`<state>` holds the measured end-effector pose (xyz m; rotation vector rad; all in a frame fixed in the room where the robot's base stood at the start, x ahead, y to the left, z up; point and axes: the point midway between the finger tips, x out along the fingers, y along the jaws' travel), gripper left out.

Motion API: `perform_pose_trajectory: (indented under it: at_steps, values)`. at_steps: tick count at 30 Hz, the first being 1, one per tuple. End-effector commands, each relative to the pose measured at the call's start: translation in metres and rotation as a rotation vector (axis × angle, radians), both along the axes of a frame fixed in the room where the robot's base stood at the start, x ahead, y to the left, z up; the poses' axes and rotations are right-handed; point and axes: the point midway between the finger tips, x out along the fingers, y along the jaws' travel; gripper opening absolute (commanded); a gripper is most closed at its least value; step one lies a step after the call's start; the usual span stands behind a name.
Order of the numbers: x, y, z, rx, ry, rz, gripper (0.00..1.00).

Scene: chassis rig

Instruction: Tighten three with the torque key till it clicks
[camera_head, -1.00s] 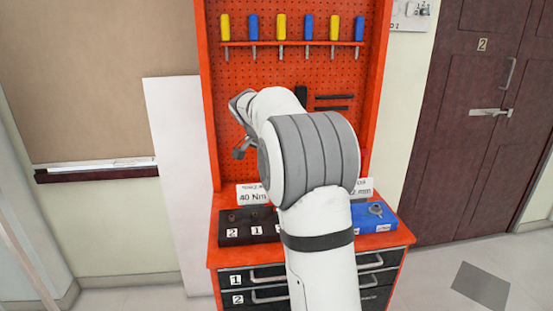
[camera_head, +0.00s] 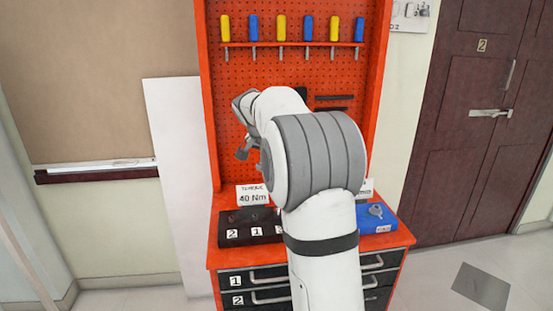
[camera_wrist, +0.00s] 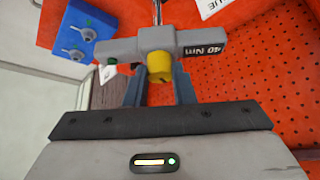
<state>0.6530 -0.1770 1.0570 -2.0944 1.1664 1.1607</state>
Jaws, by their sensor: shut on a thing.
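The torque key is a grey crossbar (camera_wrist: 125,48) marked 40 Nm, with a yellow grip (camera_wrist: 159,66) and a thin metal shaft running out of the top of the wrist view. My gripper (camera_wrist: 158,88) is shut on the key at its yellow grip. In the head view my gripper (camera_head: 243,125) is mostly hidden behind my wrist, in front of the pegboard. A dark block (camera_head: 250,232) with labels 2 and 1 lies on the bench. Its right part, where three might be, is hidden behind my arm. The shaft's tip is out of view.
A blue block (camera_head: 376,219) with a metal piece on it sits at the bench's right. A 40 Nm sign (camera_head: 253,194) stands behind the dark block. Yellow and blue drivers hang on the orange pegboard (camera_head: 236,75). Drawers (camera_head: 253,283) are below.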

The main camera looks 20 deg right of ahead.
Motion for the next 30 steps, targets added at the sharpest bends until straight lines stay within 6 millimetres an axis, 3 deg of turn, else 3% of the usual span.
perform_pose_trajectory:
  at_steps: [30]
  values:
    - [0.000, 0.000, 0.047, 0.000, -0.001, 0.001, 0.00]
